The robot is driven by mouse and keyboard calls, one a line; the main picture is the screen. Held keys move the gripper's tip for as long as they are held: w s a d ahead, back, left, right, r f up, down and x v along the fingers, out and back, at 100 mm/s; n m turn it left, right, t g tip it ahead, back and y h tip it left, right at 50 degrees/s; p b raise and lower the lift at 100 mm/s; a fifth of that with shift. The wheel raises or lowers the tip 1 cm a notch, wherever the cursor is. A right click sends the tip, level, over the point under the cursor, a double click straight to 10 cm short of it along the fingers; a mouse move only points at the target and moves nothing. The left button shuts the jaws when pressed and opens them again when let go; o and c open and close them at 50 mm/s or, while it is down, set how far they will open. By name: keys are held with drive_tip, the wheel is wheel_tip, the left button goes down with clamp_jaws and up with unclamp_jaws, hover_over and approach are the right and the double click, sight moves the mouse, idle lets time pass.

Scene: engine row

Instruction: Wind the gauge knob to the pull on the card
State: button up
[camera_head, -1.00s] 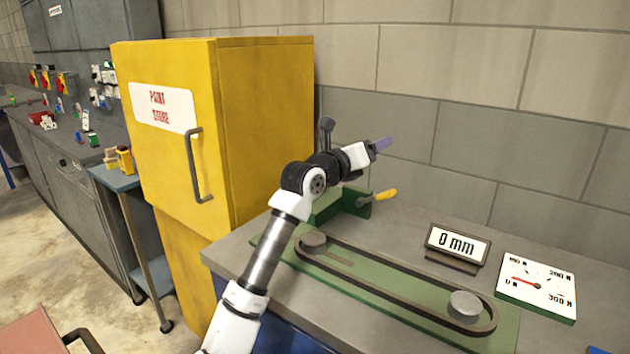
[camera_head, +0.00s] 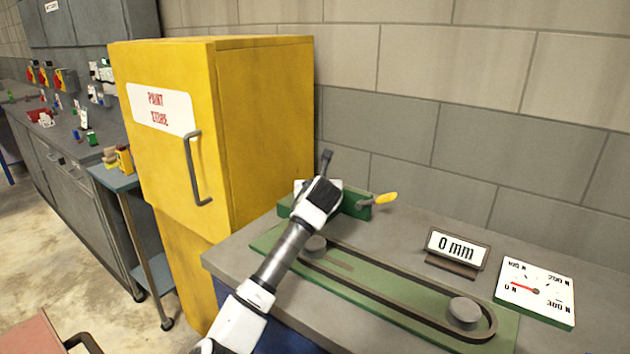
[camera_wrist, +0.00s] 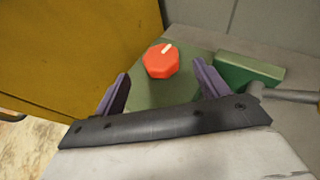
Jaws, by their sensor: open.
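A red faceted knob (camera_wrist: 161,61) with a white pointer mark shows in the wrist view, on top of a green block. My gripper (camera_wrist: 160,85) is open, its two purple fingers apart, with the knob beyond and between the fingertips. I cannot tell how far above the knob the fingers are. In the head view my arm hides the knob and the fingers. A white dial card (camera_head: 536,291) lies at the right with marks from 0 N to 300 N; its red needle points at 0 N. A small display (camera_head: 457,248) reads 0 mm.
A yellow paint store cabinet (camera_head: 262,130) stands left of the block. A yellow-handled crank (camera_head: 385,198) sticks out to the block's right. A belt around two pulleys (camera_head: 465,312) lies on a green plate in front. The wall is close behind.

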drive_tip(key=p+x, duration=0.2)
drive_tip(key=x, duration=0.5)
drive_tip(key=shift+w, duration=0.25)
drive_tip(key=c, duration=1)
drive_tip(key=shift+m+h, duration=0.4)
drive_tip(key=shift+h, duration=0.1)
drive_tip(key=m+h, duration=0.4)
drive_tip(key=shift+g+h+b, duration=0.3)
drive_tip(key=shift+g, duration=0.1)
drive_tip(key=m+g+h+b, duration=0.1)
drive_tip(key=m+h, duration=0.1)
drive_tip(key=h, duration=0.1)
drive_tip(key=shift+f+m+b, duration=0.1)
drive_tip(key=shift+m+b, duration=0.2)
drive_tip(key=shift+m, duration=0.1)
drive_tip(key=shift+m+g+h+b, duration=0.3)
drive_tip(key=shift+m+g+h, duration=0.6)
drive_tip(key=shift+m+g, duration=0.1)
drive_tip(key=shift+m+g+h, duration=0.5)
drive_tip(key=shift+m+g, duration=0.2)
